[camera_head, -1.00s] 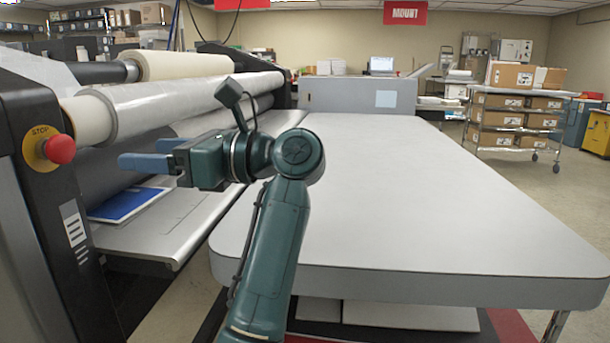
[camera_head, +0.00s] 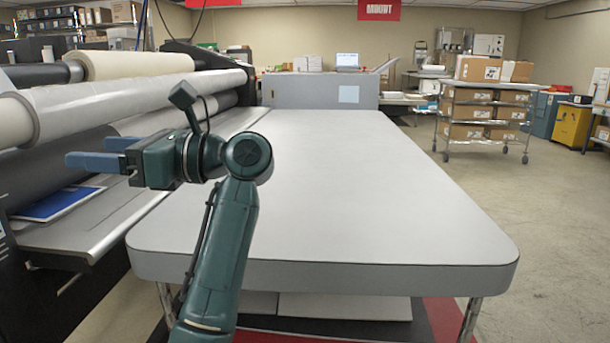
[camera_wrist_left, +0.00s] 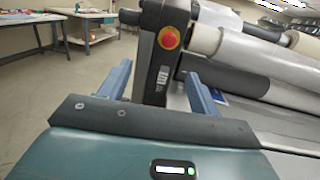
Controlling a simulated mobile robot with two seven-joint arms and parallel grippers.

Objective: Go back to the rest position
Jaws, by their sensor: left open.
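My left gripper (camera_head: 92,161) is at the left of the head view, its blue fingers pointing left toward the laminator (camera_head: 120,104). It is open and empty. In the left wrist view its two fingers (camera_wrist_left: 160,85) stand wide apart, with the laminator's end post and red stop button (camera_wrist_left: 169,39) beyond the gap. A blue sheet (camera_head: 58,203) lies on the laminator's feed shelf, below and behind the fingers, apart from them. My right gripper shows in neither view.
A large bare grey table (camera_head: 330,180) fills the middle. A grey cabinet (camera_head: 315,91) with a laptop stands at its far end. A wire cart (camera_head: 485,120) with several boxes is at the right. Open floor (camera_head: 560,230) lies right of the table.

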